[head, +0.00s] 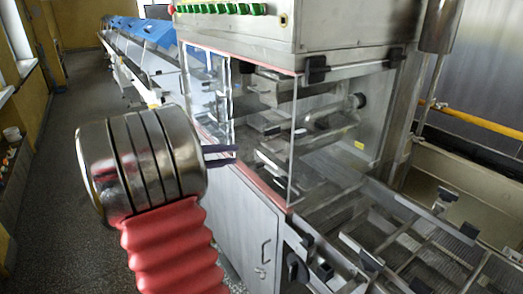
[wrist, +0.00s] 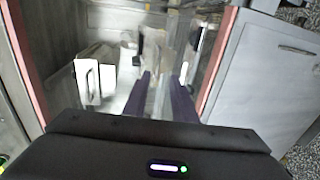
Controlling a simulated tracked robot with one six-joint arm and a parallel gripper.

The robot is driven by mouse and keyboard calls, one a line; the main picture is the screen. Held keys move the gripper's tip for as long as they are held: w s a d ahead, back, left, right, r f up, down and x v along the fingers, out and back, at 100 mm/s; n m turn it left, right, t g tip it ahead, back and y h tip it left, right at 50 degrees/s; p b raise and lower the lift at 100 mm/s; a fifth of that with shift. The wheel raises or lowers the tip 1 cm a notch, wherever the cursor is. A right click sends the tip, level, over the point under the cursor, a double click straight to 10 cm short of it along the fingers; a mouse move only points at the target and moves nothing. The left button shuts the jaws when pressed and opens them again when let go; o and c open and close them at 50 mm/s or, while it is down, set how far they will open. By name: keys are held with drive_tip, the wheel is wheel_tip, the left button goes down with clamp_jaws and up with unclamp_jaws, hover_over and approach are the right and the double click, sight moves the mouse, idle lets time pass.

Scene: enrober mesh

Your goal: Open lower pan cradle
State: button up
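The clear-walled machine housing (head: 300,140) stands in the middle of the head view, with metal trays and rollers inside. A lower metal part (head: 275,172) inside may be the lower pan cradle; I cannot tell for sure, nor whether it is open. In the wrist view, a pale box with a dark handle (wrist: 88,82) shows inside the housing, left of my fingers. My gripper (head: 237,154) is outside at the housing's left, its fingers pointing right towards the clear panel. In the wrist view, my gripper (wrist: 160,80) has its two dark fingers apart, with nothing clearly held.
A grey cabinet door with a handle (head: 264,252) lies below the housing. A wire mesh conveyor (head: 430,245) runs at the lower right. Red-edged clear panels (head: 292,190) border the housing. A row of blue-covered machines (head: 150,32) stands behind.

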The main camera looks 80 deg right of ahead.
drive_tip(key=shift+s+d, duration=0.1)
drive_tip(key=shift+d, duration=0.05)
drive_tip(key=x, duration=1.3)
drive_tip(key=shift+s+d, duration=0.2)
drive_tip(key=shift+d, duration=0.05)
drive_tip(key=c, duration=0.6)
clamp_jaws()
drive_tip(key=shift+f, duration=0.1)
idle(0.7)
